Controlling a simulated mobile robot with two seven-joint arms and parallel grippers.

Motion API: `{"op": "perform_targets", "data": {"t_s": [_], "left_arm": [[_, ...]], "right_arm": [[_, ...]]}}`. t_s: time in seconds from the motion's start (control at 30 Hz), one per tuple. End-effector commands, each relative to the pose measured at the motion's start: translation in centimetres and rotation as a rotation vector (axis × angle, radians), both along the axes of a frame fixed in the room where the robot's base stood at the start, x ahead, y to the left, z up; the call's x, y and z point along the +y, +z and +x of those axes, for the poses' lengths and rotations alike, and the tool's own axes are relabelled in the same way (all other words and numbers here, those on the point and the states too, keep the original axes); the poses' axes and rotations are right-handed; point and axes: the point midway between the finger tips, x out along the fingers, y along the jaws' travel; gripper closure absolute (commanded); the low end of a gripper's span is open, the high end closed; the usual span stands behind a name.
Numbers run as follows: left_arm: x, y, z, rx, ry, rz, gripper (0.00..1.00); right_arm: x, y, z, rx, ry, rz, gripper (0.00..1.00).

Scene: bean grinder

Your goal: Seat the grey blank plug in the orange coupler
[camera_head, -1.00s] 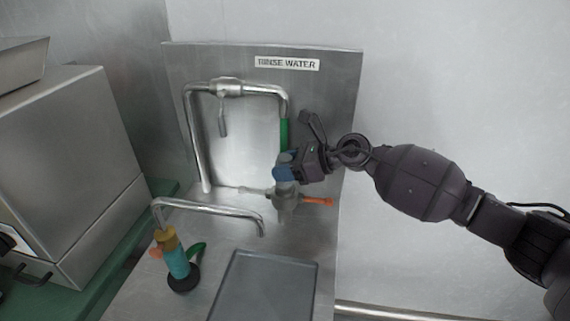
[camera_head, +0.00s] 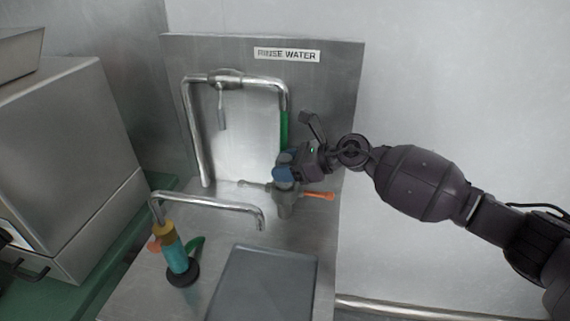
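My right gripper (camera_head: 284,167) reaches in from the right, with blue fingertips just above a grey metal fitting (camera_head: 287,204). The fitting stands near the foot of the steel back panel, under the green-sleeved pipe end. An orange lever (camera_head: 318,196) sticks out to its right and a thin grey arm (camera_head: 250,184) to its left; this looks like the orange coupler. I cannot make out the grey blank plug separately; the fingers cover the top of the fitting. Whether the fingertips touch the fitting or hold anything is unclear. My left gripper is out of view.
A bent pipe with a green sleeve (camera_head: 284,129) hangs just above the gripper. A low spout (camera_head: 215,203) and a teal cylinder (camera_head: 177,259) with a green lever stand to the left. A grey tray (camera_head: 265,285) lies in front. A steel machine (camera_head: 65,165) fills the left.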

Motion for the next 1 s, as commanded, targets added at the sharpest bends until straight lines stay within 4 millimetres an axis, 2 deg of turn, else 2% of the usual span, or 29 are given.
{"op": "perform_targets", "data": {"t_s": [0.03,0.13,0.6,0.77,1.0], "left_arm": [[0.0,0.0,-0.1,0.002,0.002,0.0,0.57],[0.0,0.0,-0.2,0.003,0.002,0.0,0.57],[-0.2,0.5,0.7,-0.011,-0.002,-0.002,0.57],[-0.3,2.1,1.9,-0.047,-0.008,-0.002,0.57],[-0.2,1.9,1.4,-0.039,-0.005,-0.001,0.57]], "right_arm": [[0.0,0.2,0.0,-0.001,0.0,0.001,0.41],[0.0,0.1,0.0,-0.001,0.0,0.001,0.25],[0.0,0.0,0.0,0.001,0.0,-0.002,0.25],[-2.8,1.3,-0.7,-0.001,-0.002,-0.003,0.25],[-6.8,3.0,-1.8,-0.002,-0.001,-0.003,0.25]]}}
